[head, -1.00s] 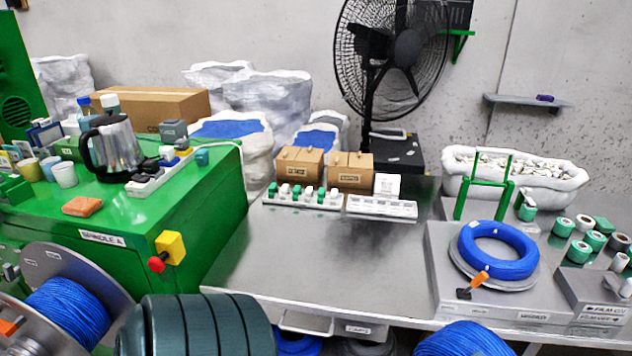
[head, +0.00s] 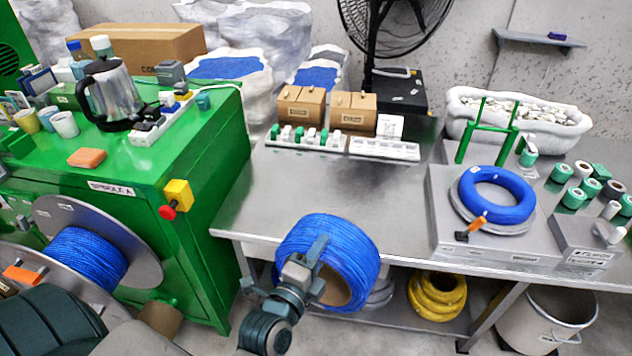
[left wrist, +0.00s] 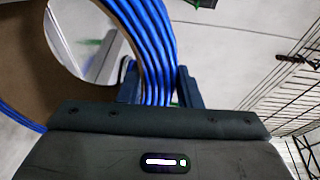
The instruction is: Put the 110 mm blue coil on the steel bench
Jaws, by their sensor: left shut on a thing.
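A blue cable coil (head: 345,245) is held upright in my left gripper (head: 318,262) at the front edge of the steel bench (head: 330,190). My left gripper is shut on the coil's ring, and the blue strands (left wrist: 150,45) run between its fingers in the left wrist view. The coil overlaps the bench's front edge in the head view, and I cannot tell whether it touches the bench. Another blue coil (head: 497,196) lies flat on a grey stand at the bench's right. My right gripper is not in view.
The bench's middle is clear. Cartons (head: 325,108) and a row of small labelled items stand at the back. A green machine (head: 170,140) with a blue cable spool (head: 85,258) is at left. A yellow coil (head: 437,295) lies on the lower shelf.

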